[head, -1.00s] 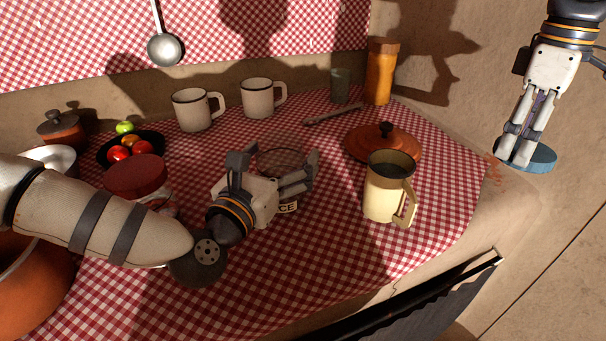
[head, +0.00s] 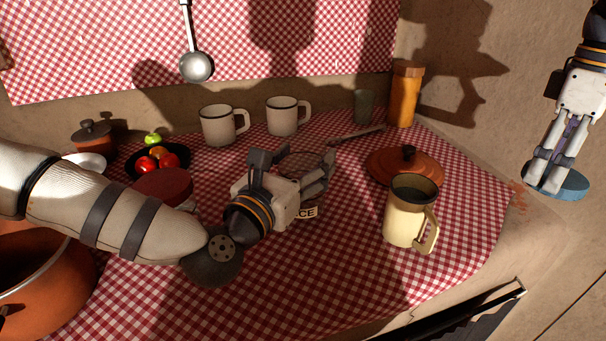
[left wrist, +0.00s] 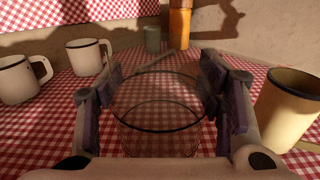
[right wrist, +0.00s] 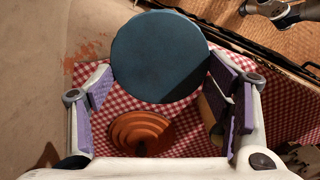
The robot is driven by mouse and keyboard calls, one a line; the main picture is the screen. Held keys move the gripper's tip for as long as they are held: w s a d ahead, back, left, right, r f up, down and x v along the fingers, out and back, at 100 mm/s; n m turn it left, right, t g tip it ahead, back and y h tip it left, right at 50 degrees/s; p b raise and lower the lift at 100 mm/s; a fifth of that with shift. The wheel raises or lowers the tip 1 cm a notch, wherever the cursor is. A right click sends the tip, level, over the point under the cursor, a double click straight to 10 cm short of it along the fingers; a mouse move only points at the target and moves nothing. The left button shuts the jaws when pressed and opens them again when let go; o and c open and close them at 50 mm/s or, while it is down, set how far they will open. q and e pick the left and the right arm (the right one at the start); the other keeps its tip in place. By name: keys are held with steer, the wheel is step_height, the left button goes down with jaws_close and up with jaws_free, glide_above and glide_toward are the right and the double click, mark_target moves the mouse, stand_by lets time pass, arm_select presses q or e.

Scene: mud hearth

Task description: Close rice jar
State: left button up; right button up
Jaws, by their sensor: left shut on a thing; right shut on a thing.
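The rice jar is a clear glass jar with an open round mouth, and its glass shows in the left wrist view (left wrist: 160,118). It stands on the checked cloth, and its label (head: 306,212) shows the letters "CE" in the head view. My left gripper (head: 298,170) is shut around the jar from the sides and hides part of it. My right gripper (head: 552,176) is shut on a round blue lid (head: 572,187), held in the air at the far right, well apart from the jar. The lid's flat face fills the upper middle of the right wrist view (right wrist: 160,57).
A cream pitcher (head: 403,222) and an orange-brown lid (head: 385,166) stand right of the jar. Two mugs (head: 218,126) (head: 282,118) stand behind. A red-lidded jar (head: 163,186) is left, partly behind my left arm. The front cloth (head: 310,270) is clear.

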steer(key=shift+t, duration=0.4)
steer(key=r, duration=0.3)
steer(key=r+p, duration=0.1)
steer(key=shift+s+r, duration=0.25)
steer(key=shift+s, duration=0.15)
steer(key=r, duration=0.2)
steer(key=r+p, duration=0.1)
steer(key=shift+s+r+t, duration=0.15)
steer(key=shift+s+t, duration=0.15)
steer(key=shift+s, duration=0.05)
steer(key=shift+s+r, duration=0.15)
steer(key=shift+r, duration=0.3)
arm_select(q)
steer(key=s+r, duration=0.9)
steer(key=s, duration=0.5)
steer(key=shift+d+r, duration=0.25)
steer(key=shift+r, duration=0.1)
arm_select(e)
steer(key=shift+f, duration=0.1)
